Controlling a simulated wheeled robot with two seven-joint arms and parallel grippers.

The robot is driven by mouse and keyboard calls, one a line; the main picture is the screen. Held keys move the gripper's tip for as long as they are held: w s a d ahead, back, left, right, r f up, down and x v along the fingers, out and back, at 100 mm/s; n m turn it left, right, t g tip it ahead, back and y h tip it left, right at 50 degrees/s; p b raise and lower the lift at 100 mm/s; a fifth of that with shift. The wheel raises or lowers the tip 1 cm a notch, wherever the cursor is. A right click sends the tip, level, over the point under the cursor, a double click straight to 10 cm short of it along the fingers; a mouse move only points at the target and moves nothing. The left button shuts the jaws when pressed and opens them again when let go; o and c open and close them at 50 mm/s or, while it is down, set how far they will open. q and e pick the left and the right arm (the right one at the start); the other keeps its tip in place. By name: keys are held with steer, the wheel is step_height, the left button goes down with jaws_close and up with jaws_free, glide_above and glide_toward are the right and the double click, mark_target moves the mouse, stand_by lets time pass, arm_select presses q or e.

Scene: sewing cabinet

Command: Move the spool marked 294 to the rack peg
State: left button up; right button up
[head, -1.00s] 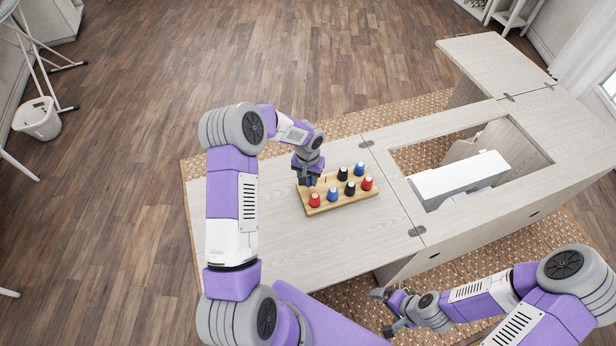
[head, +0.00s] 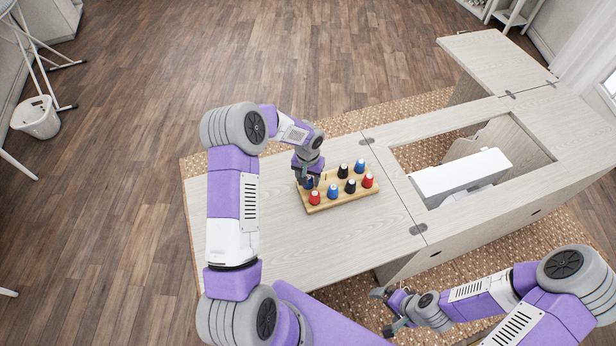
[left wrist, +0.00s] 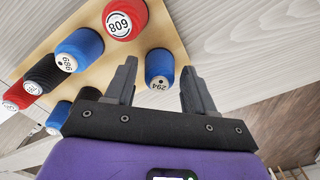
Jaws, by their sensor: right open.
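The blue spool marked 294 (left wrist: 159,66) is between the two fingers of my left gripper (left wrist: 160,88) in the left wrist view, with a narrow gap to each finger. The fingers are apart. In the head view the spool (head: 308,184) is partly hidden by my left gripper (head: 311,180), at the far-left corner of the wooden rack (head: 345,203). I cannot tell whether it is seated on a peg. A bare rack peg (head: 325,178) shows just right of it. My right gripper (head: 386,312) is open and empty, low beside the cabinet.
The rack holds several other red, blue and black spools, including a red one (head: 315,198) and a blue one (head: 333,191) in the near row. A white sewing machine (head: 462,172) sits in the cabinet opening to the right. The tabletop (head: 285,250) around the rack is clear.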

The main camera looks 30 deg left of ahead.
arm_select(q)
steer(key=shift+o, duration=1)
steer(key=shift+r+p, duration=0.35)
steer(key=shift+r, duration=3.4)
